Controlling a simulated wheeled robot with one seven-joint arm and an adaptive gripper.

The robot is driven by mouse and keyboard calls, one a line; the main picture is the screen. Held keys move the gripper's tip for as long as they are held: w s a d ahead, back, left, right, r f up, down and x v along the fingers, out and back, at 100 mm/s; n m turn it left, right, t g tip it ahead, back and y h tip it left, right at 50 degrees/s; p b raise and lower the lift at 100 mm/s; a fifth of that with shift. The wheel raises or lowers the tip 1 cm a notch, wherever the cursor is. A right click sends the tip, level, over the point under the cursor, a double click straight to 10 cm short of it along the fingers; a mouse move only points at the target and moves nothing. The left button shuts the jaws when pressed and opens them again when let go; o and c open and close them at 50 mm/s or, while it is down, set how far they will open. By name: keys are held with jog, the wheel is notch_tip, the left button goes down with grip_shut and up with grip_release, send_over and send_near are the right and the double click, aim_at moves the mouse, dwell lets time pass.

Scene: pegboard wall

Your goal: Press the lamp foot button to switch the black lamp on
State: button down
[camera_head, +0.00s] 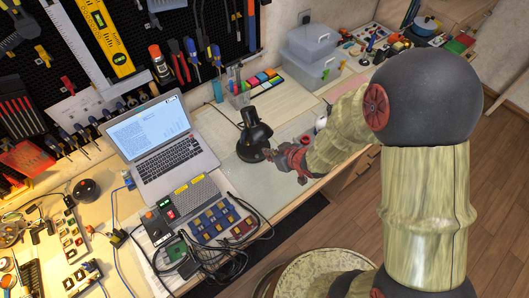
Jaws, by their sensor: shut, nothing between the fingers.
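The black lamp (252,127) stands on the wooden workbench, right of the laptop, with its round black foot (247,155) on a pale mat. The lamp's head is tilted and I see no light from it. I cannot make out the foot button; it is too small or hidden. My gripper (268,154) is shut and empty. Its tip is close to the right side of the lamp's foot, in front of it in the picture. I cannot tell whether it touches the lamp. My arm reaches in from the right.
An open laptop (157,140) stands left of the lamp. A box of electronics with cables (185,211) lies in front of it. A pen holder (238,95) and coloured notes (265,78) are behind the lamp. Clear plastic bins (312,58) stand at the back. Tools hang on the pegboard.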

aim_at(257, 156)
jog(key=b+x, duration=0.3)
jog(key=x, duration=0.6)
jog(key=shift+f, duration=0.1)
